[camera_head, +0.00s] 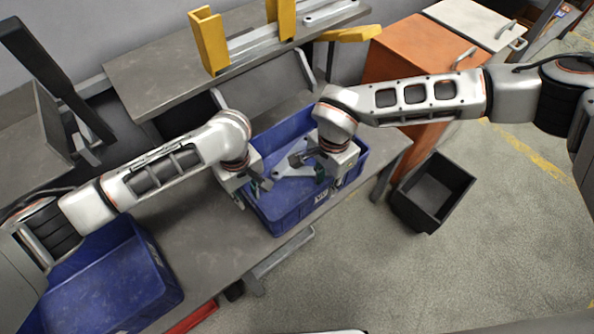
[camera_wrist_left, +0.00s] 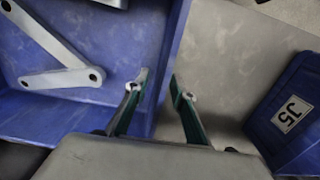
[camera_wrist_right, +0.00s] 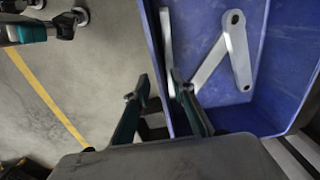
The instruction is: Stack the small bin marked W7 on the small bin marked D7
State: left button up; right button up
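A blue bin (camera_head: 272,224) stands on the grey bench, with grey metal brackets inside; it also shows in the left wrist view (camera_wrist_left: 100,107) and the right wrist view (camera_wrist_right: 262,118). Its front label (camera_head: 321,197) may read W7 but is too small to be sure. My left gripper (camera_head: 258,193) is open at its left wall, one finger inside and one outside; its fingers show in the left wrist view (camera_wrist_left: 160,82). My right gripper (camera_head: 322,178) is open at the opposite wall, fingers astride it in the right wrist view (camera_wrist_right: 156,84). No label reading D7 can be made out.
Another blue bin (camera_head: 150,268) at the lower left carries the label J5 (camera_wrist_left: 291,114). A dark open bin (camera_head: 435,192) stands on the floor at right, beside an orange cabinet (camera_head: 415,50). A raised shelf (camera_head: 160,82) with yellow brackets (camera_head: 208,40) is behind. Bare bench lies between the blue bins.

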pick_arm(q)
jog(key=shift+f, duration=0.35)
pick_arm(e)
jog(key=shift+f, duration=0.35)
pick_arm(q)
grip_shut()
pick_arm(e)
grip_shut()
